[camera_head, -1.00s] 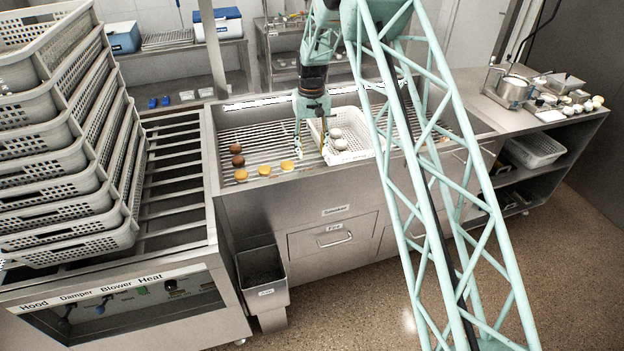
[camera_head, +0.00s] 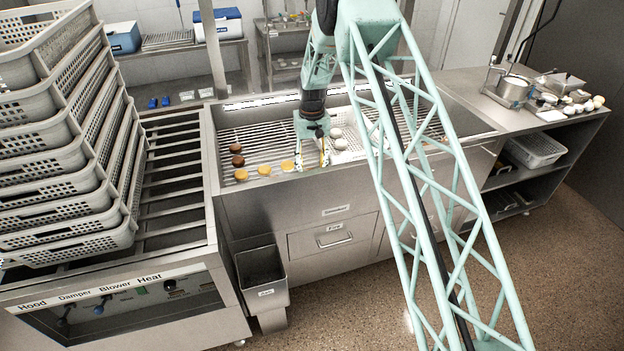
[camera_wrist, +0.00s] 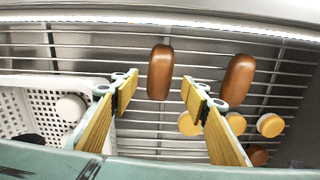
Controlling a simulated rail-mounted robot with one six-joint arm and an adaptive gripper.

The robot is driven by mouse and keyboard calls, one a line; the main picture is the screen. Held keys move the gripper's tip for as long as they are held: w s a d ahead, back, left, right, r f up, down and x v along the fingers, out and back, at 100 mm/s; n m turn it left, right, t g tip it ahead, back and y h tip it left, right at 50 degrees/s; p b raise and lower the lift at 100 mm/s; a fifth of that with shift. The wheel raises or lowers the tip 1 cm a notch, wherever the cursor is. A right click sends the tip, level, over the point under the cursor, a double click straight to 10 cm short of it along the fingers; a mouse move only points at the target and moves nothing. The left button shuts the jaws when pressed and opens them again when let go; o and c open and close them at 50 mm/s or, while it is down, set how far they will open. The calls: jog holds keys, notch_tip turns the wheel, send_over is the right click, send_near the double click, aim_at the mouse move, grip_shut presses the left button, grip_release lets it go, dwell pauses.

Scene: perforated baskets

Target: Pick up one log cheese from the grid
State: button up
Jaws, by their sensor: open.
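Two long brown log cheeses lie on the grid (camera_wrist: 210,55) in the wrist view, one near the middle (camera_wrist: 160,73) and one to its right (camera_wrist: 238,79). My gripper (camera_wrist: 159,88) is open and empty, with its yellow-padded fingers apart. In the wrist view the middle log lies between the fingertips and beyond them, with no visible contact. In the head view my gripper (camera_head: 312,163) hangs over the front part of the grid. I cannot clearly make out the two logs in that view.
A white perforated basket (camera_wrist: 28,92) with round pale cheeses stands beside the gripper. Yellow discs (camera_head: 264,170) and brown round pieces (camera_head: 237,148) lie on the grid to its left in the head view. Stacked baskets (camera_head: 60,150) stand at far left.

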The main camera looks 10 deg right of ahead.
jog(key=shift+s+f+b, duration=0.15)
jog(key=shift+f+b, duration=0.15)
jog(key=shift+f, duration=2.3)
jog(key=shift+c, duration=0.2)
jog(key=c, duration=1)
jog(key=shift+r, duration=0.2)
jog(key=shift+r+p, duration=0.45)
jog(key=shift+r, duration=4.4)
